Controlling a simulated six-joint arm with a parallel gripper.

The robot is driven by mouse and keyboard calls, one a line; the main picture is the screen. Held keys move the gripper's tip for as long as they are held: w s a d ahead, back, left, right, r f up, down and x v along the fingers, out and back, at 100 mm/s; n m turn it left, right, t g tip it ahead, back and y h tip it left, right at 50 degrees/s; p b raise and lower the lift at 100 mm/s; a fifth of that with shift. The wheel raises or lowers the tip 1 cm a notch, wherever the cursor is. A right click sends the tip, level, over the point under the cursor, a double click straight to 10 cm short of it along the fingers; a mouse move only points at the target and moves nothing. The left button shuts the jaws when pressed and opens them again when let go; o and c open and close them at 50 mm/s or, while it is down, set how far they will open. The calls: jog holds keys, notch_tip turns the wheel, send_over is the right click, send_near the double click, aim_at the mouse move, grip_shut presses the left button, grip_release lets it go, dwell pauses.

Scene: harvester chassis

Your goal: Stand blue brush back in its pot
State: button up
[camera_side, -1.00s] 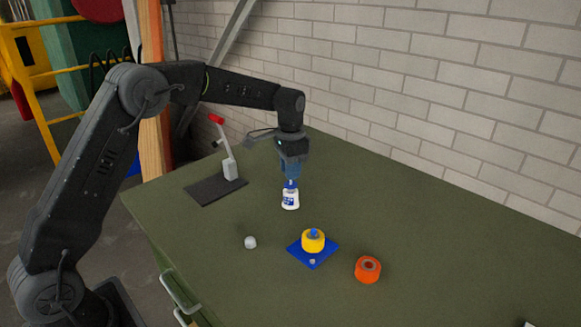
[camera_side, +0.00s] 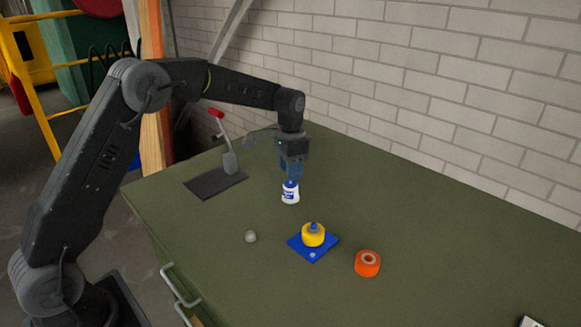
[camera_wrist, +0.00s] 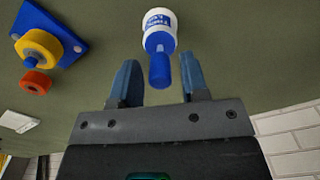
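A white pot with a blue label (camera_side: 290,195) stands upright on the green table, below my gripper (camera_side: 292,178). The blue brush (camera_wrist: 160,68) sticks up from the pot's mouth; its lower end is hidden inside. In the wrist view, my gripper (camera_wrist: 158,72) is open, with one blue finger on each side of the brush handle. A gap shows between the handle and both fingers. The white pot (camera_wrist: 158,25) lies just beyond the fingertips in that view.
A blue plate (camera_side: 300,247) with a yellow ring (camera_side: 313,237) on a blue peg sits in front of the pot. An orange ring (camera_side: 368,264) and a small grey knob (camera_side: 250,237) lie nearby. A red-handled lever (camera_side: 226,150) on a dark base stands behind left.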

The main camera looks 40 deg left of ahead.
jog(key=shift+o, duration=0.8)
notch_tip(320, 180, up, 14)
jog(key=shift+f, duration=0.1)
jog(key=s+d+r+n+t, duration=0.1)
jog(key=s+d+r, duration=0.15)
jog(key=s, duration=0.45)
jog(key=s+d+r+n+t, duration=0.1)
jog(key=s+r+t, duration=0.1)
jog(key=s+r, duration=0.35)
jog(key=s+d+f+n+t, duration=0.1)
jog(key=s+f, duration=0.4)
jog(key=s, duration=0.5)
jog(key=s+d+f+n+t, duration=0.1)
jog(key=s+f, duration=0.3)
jog(key=s, duration=0.6)
jog(key=shift+d+f+n+t, duration=0.2)
jog(key=shift+f+n+t, duration=0.1)
jog(key=shift+f, duration=0.05)
